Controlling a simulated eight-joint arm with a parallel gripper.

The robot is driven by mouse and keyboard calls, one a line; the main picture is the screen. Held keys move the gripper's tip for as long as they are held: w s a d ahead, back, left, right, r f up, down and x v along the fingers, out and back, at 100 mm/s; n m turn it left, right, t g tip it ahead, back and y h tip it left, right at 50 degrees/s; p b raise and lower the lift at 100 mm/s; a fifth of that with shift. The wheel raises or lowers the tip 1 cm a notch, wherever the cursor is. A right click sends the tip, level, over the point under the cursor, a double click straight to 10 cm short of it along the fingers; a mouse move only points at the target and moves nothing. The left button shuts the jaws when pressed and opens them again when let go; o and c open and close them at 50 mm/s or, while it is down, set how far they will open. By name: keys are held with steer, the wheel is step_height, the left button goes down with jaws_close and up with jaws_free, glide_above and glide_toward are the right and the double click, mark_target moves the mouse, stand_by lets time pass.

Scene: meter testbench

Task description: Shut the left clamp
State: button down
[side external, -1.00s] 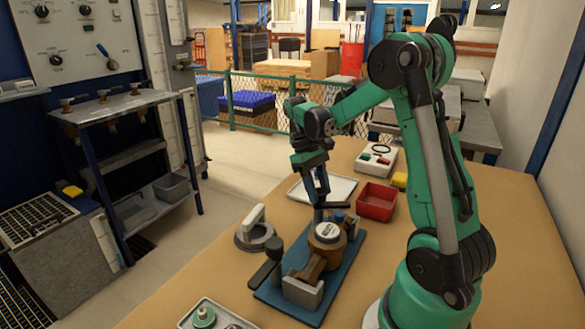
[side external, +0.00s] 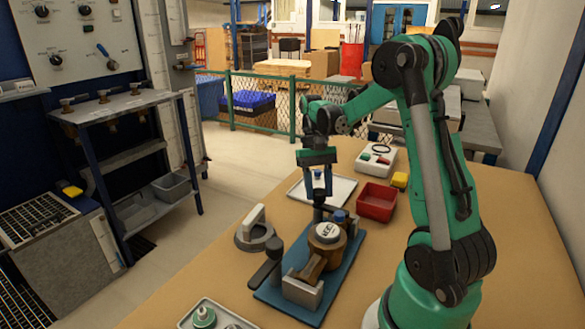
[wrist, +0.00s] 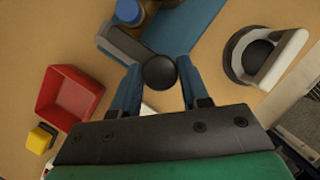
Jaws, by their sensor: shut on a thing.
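A blue base plate (side external: 345,272) carries a brown round meter (side external: 326,247) with a pale face and a clamp at each end. My gripper (side external: 319,205) is at the clamp on the far end of the plate. In the wrist view, my blue fingers (wrist: 158,85) are shut on that clamp's round black knob (wrist: 160,72). The clamp's grey metal body (wrist: 120,43) shows beyond the knob. Its lever is mostly hidden, so I cannot tell its exact angle.
A red bin (side external: 376,197) and a yellow block (side external: 400,180) stand to the right of my gripper. A pale tray (side external: 342,188) lies behind it. A grey ring-shaped piece with a white handle (side external: 257,223) stands left of the plate. A button box (side external: 377,160) is farther back.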

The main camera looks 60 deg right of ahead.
stand_by(0.3)
steer(key=shift+c, duration=2.1)
jaws_free()
steer(key=shift+v, duration=2.8)
steer(key=a+n+t+h, duration=0.3)
steer(key=a+n+t, duration=0.6)
steer(key=a, duration=1.1)
steer(key=shift+w+a+t, duration=0.2)
steer(key=shift+w+t, duration=0.25)
steer(key=shift+t, duration=0.15)
